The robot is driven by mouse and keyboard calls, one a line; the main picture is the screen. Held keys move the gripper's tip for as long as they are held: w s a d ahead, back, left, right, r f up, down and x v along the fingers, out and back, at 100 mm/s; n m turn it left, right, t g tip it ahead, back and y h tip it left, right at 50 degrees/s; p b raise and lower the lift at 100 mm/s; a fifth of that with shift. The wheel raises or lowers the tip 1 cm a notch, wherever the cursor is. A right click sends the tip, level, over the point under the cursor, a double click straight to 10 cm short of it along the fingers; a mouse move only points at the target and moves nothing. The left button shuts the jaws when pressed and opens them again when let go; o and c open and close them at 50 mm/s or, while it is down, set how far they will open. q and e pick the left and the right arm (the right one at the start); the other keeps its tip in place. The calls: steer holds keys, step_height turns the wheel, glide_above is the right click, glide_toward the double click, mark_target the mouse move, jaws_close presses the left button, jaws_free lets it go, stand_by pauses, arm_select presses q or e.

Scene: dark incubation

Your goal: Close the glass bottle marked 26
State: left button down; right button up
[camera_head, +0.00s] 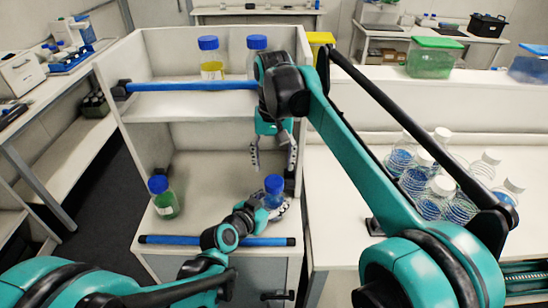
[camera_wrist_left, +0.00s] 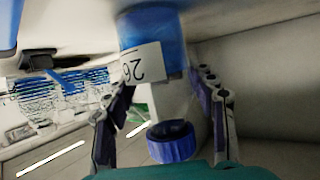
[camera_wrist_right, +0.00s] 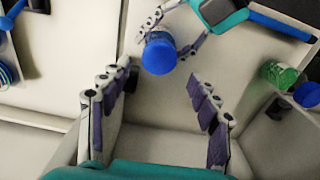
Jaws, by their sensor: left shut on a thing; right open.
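The glass bottle marked 26 (camera_wrist_left: 143,62) holds blue liquid and shows upside down in the left wrist view, its label between my left gripper's fingers (camera_wrist_left: 165,115). Its blue cap (camera_wrist_left: 170,142) sits at its mouth; I cannot tell whether it is screwed tight. In the head view the bottle (camera_head: 274,189) stands on the lower shelf with my left gripper (camera_head: 272,205) shut on it. My right gripper (camera_head: 272,158) is above it, pointing down, open and empty. In the right wrist view the cap (camera_wrist_right: 159,57) lies beyond my right gripper's spread fingers (camera_wrist_right: 158,105), apart from them.
A green-liquid bottle (camera_head: 163,198) with a blue cap stands at the lower shelf's left. A yellow-liquid bottle (camera_head: 211,60) and another blue-capped bottle (camera_head: 257,46) stand on the upper shelf (camera_head: 185,104), near my right arm. Several white-capped bottles (camera_head: 438,186) stand on the right bench.

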mark_target(274, 181)
steer(key=n, duration=0.5)
steer(key=shift+r, duration=0.15)
steer(key=n, duration=0.4)
steer(key=shift+r+n, duration=0.15)
steer(key=shift+n, duration=0.25)
steer(key=n, duration=0.4)
steer(key=shift+r, duration=0.15)
steer(key=n, duration=0.4)
steer(key=shift+r, duration=0.1)
steer(key=shift+f, duration=4)
